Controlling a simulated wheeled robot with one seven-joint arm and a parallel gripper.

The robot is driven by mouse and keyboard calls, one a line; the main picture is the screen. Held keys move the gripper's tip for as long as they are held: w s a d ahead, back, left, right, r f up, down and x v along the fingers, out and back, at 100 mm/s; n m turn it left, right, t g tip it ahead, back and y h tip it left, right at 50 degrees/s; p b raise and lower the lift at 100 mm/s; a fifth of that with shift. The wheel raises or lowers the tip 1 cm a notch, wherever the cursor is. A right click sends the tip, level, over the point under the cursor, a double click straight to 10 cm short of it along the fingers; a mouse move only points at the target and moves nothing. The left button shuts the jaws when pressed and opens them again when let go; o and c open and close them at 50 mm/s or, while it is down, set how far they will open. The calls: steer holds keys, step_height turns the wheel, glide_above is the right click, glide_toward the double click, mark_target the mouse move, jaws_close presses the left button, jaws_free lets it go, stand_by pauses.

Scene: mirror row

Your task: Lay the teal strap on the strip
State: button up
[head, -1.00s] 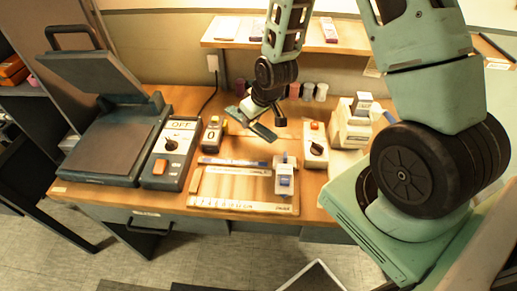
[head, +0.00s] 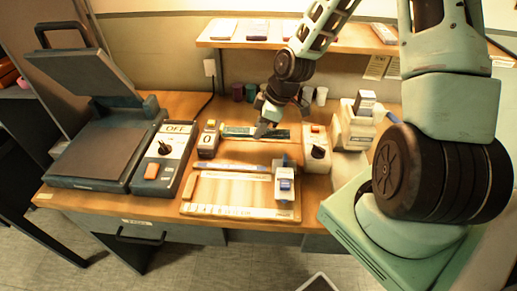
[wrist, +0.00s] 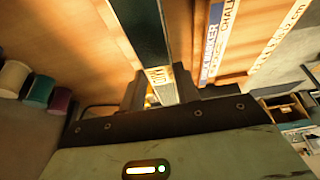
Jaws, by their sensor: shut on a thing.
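The teal strap (head: 239,131) is a long flat dark-teal band, seen lengthwise across the back of the work area in the head view. In the wrist view the strap (wrist: 143,30) runs away from between the jaws (wrist: 158,95), with a small yellow lettered patch at the jaws. The strap looks about level and close to the desk, but I cannot tell whether it touches. A narrow blue-and-white lettered strip (head: 230,166) lies in front of it; it also shows in the wrist view (wrist: 212,42).
A wooden board (head: 225,190) with a ruler-like front edge lies in front. A blue-and-white device (head: 285,184) stands at its right end. Small switch boxes (head: 209,140) (head: 317,150) flank the strap. An open press (head: 95,150) is on the left. Several small rolls (wrist: 38,88) stand behind.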

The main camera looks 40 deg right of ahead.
mark_target(255, 152)
steer(key=shift+f, duration=3.6)
steer(key=shift+f, duration=0.1)
steer(key=o, duration=1.1)
steer(key=shift+c, duration=0.2)
